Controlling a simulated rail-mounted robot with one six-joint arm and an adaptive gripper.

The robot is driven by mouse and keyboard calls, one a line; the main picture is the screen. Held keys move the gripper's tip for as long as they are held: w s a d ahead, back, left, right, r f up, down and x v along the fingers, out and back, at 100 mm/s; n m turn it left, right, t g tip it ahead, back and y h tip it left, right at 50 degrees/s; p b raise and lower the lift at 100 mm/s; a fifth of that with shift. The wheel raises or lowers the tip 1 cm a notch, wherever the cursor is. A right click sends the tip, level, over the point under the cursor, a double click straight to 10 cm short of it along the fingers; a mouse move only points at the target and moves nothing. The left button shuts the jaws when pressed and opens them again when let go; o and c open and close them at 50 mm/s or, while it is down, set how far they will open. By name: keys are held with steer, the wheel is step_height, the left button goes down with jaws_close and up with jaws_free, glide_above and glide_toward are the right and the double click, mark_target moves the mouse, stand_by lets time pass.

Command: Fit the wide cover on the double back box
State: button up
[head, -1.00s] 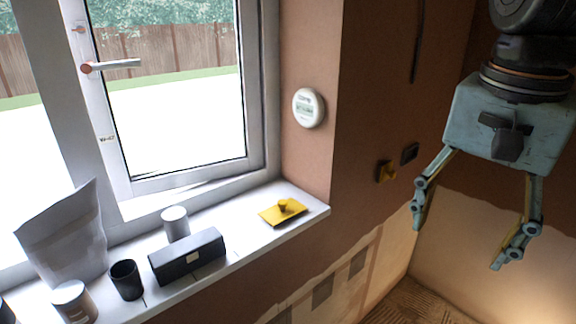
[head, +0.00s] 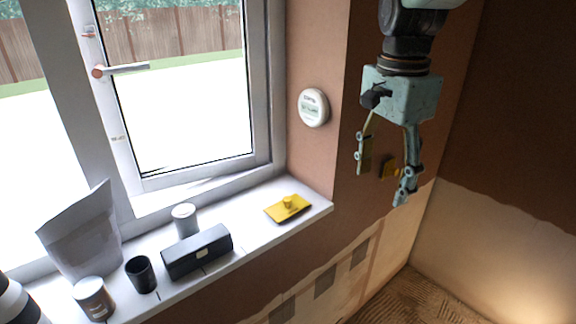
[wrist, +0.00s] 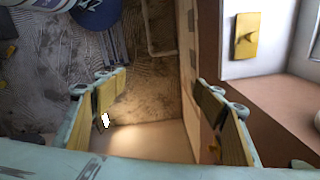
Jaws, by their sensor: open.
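The wide cover, a yellow plate with a small knob (head: 288,207), lies flat on the right end of the white window sill. It also shows at the upper right of the wrist view (wrist: 246,36). My gripper (head: 382,183) hangs open and empty in front of the brown wall, right of the sill; its fingers frame the wrist view (wrist: 160,95). A smaller yellow piece with a knob (head: 387,168) sits on the wall, partly behind the fingers. The dark back box beside it, seen earlier, is now hidden behind my gripper.
A black case (head: 197,252), a dark cup (head: 141,274), a white can (head: 185,220), a lidded tub (head: 94,298) and a grey bag (head: 82,235) stand along the sill. A round white thermostat (head: 313,108) is on the wall above. The window sash stands ajar.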

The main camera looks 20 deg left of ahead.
steer(key=w+a+f+m+p, duration=0.3)
steer(key=w+a, duration=0.5)
steer(key=a, duration=0.4)
steer(key=m+p, duration=0.3)
steer(key=p, duration=0.1)
glide_above(288, 199)
step_height(288, 199, down, 7)
steer(key=shift+w+a+f+g, duration=0.1)
steer(key=shift+w+a+g, duration=0.1)
steer(key=shift+g, duration=0.2)
steer(key=shift+f, duration=0.1)
steer(key=shift+f+b, duration=2.95)
steer(key=shift+f, duration=2.95)
steer(key=shift+d, duration=0.1)
steer(key=shift+c, duration=0.9)
steer(key=shift+s, duration=0.15)
steer(key=c, duration=0.7)
steer(key=shift+f, duration=0.1)
steer(key=shift+c, duration=0.4)
